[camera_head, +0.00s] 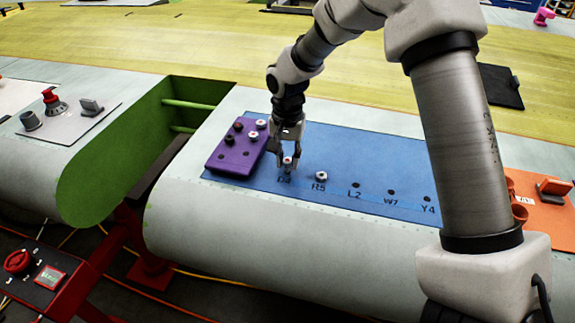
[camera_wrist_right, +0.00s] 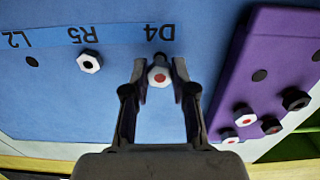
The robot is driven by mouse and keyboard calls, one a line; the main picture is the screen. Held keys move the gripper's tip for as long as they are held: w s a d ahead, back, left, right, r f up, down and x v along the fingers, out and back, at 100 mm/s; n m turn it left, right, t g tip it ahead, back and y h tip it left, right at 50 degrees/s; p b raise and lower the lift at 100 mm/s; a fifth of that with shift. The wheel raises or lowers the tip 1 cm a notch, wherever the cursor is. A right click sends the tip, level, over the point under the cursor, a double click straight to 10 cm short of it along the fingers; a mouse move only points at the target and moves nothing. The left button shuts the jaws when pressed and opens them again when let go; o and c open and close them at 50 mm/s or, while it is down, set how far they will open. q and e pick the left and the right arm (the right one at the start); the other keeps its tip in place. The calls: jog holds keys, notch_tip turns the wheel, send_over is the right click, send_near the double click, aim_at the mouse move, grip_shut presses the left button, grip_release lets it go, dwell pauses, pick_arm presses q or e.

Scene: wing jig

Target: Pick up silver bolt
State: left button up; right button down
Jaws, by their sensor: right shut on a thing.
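A silver bolt with a reddish centre (camera_wrist_right: 158,76) is between the fingertips of my right gripper (camera_wrist_right: 159,92) in the right wrist view, just by the D4 label. My right gripper is shut on this bolt. In the head view the right gripper (camera_head: 287,165) points down at the blue mat (camera_head: 330,145), with the bolt top (camera_head: 287,161) between its fingers. Another silver bolt or nut with a dark centre (camera_head: 321,176) stands at R5; it also shows in the right wrist view (camera_wrist_right: 88,62). My left gripper is not in view.
A purple block (camera_head: 225,160) with several silver and black bolts lies left of the gripper. Empty holes at L2, W7 and Y4 are to the right. An orange plate (camera_head: 550,215) is at far right. A green-walled gap (camera_head: 115,165) opens at left.

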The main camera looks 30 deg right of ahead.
jog(key=shift+s+r+b, duration=0.5)
jog(key=shift+r+b, duration=0.1)
jog(key=shift+r, duration=0.1)
jog(key=s+b, duration=0.1)
jog(key=s, duration=0.3)
jog(key=s+d+b, duration=0.1)
jog(key=s+b, duration=0.1)
jog(key=s, duration=0.2)
jog(key=s+b, duration=0.1)
jog(key=s, duration=0.2)
jog(key=shift+s+d+r+b, duration=0.15)
jog(key=shift+s+r+b, duration=0.25)
jog(key=s, duration=0.1)
jog(key=s+r+p, duration=0.1)
jog(key=shift+s+d, duration=0.15)
jog(key=shift+s, duration=0.45)
jog(key=shift+f, duration=0.1)
